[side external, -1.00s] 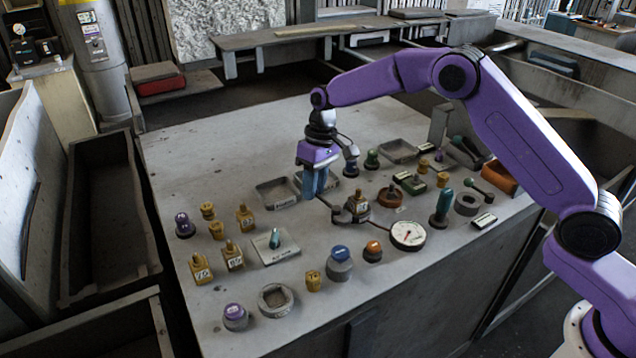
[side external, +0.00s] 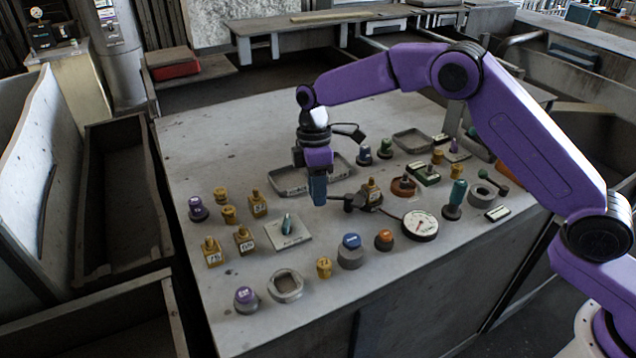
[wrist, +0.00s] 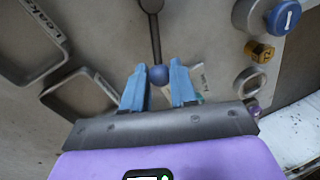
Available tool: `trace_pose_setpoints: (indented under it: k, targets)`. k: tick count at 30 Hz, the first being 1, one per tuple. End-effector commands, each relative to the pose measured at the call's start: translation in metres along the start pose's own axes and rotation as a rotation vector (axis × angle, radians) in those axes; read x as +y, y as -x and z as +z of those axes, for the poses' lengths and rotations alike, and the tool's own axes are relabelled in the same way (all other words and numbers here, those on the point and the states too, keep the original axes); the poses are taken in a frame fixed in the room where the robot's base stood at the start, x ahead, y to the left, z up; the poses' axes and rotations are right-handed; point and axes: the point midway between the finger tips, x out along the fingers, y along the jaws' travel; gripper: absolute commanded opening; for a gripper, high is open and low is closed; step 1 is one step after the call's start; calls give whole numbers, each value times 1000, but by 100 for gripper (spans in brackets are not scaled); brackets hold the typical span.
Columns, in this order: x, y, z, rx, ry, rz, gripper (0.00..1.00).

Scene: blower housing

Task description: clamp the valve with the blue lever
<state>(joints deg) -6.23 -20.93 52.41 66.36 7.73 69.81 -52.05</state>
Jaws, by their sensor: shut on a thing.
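The blue lever shows in the wrist view as a dark rod (wrist: 155,38) with a blue ball knob (wrist: 158,74) at its end. The rod runs up to a dark round hub (wrist: 152,4) at the top edge. My gripper (wrist: 159,88) has its two blue fingers on either side of the knob, shut on it. In the side view my gripper (side external: 318,200) points down low over the table, left of the dark valve hub (side external: 350,203), with the short rod between them. The knob is hidden there by the fingers.
A round gauge (side external: 420,225) lies right of the hub. A plate with a teal lever (side external: 287,225), tagged brass blocks (side external: 244,240) and capped parts (side external: 351,250) stand close to the left and front. A shallow tray (side external: 290,188) lies behind my gripper. The table's back left is clear.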

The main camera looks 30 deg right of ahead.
Motion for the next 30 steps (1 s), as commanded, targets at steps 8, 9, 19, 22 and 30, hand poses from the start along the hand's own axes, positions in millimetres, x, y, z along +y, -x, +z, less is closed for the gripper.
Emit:
trace_pose_setpoints:
  k: [8, 9, 19, 22, 30]
  targets:
    - [-12, -1, -1, -32, 176, 2, 0]
    - [-13, -1, -1, -35, 193, 2, 0]
    - [-19, -2, -1, -52, 272, 2, 0]
    - [-19, -2, -1, -53, 279, 2, 0]
    - [-20, -2, -1, -54, 280, 1, 0]
